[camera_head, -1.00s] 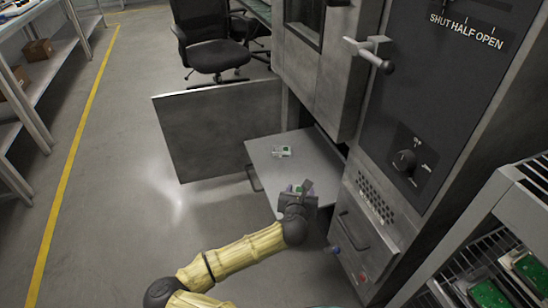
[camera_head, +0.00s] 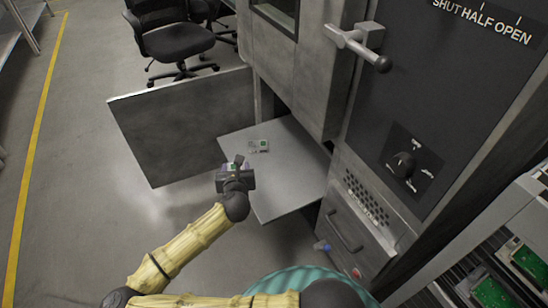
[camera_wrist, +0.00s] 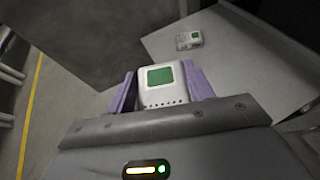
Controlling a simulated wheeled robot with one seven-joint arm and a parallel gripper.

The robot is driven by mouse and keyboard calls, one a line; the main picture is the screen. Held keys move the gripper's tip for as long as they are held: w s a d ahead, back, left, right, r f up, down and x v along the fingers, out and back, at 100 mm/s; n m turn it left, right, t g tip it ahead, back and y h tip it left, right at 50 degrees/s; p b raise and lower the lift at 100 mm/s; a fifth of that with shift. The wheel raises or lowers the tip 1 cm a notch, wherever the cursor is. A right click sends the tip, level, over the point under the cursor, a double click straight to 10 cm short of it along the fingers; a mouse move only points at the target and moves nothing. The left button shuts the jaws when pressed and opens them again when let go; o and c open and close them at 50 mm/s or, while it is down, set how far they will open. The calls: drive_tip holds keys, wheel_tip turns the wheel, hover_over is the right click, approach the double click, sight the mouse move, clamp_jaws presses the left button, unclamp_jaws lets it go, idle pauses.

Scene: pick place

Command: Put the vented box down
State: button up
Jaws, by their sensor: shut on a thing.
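The vented box (camera_wrist: 162,94) is white with a green square on top and a row of small dark holes along its near side. My gripper (camera_wrist: 160,91) is shut on it, with a purple finger on each side. In the head view my gripper (camera_head: 233,170) is over the left edge of the pulled-out grey shelf (camera_head: 290,178), and the box in it is mostly hidden. I cannot tell how high it is held.
An open grey door panel (camera_head: 185,125) stands left of the shelf. The cabinet with a knob (camera_head: 402,165) and a lever handle (camera_head: 357,45) rises on the right. A rack of green boards (camera_head: 525,262) is at lower right. Much of the shelf is bare.

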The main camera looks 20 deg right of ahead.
drive_tip(key=shift+s, duration=0.3)
drive_tip(key=shift+w+d+f, duration=0.1)
drive_tip(key=shift+f, duration=0.05)
drive_tip(key=w+d+f+m+g+h+b, duration=0.1)
drive_tip(key=w+d+f+m+h+b, duration=0.25)
drive_tip(key=d, duration=0.55)
drive_tip(key=m+g+h+b, duration=0.2)
drive_tip(key=b, duration=0.3)
hover_over(278, 177)
drive_tip(key=shift+f, duration=3.7)
wheel_tip(278, 177, down, 5)
drive_tip(key=b, duration=0.3)
drive_tip(key=shift+f, duration=0.15)
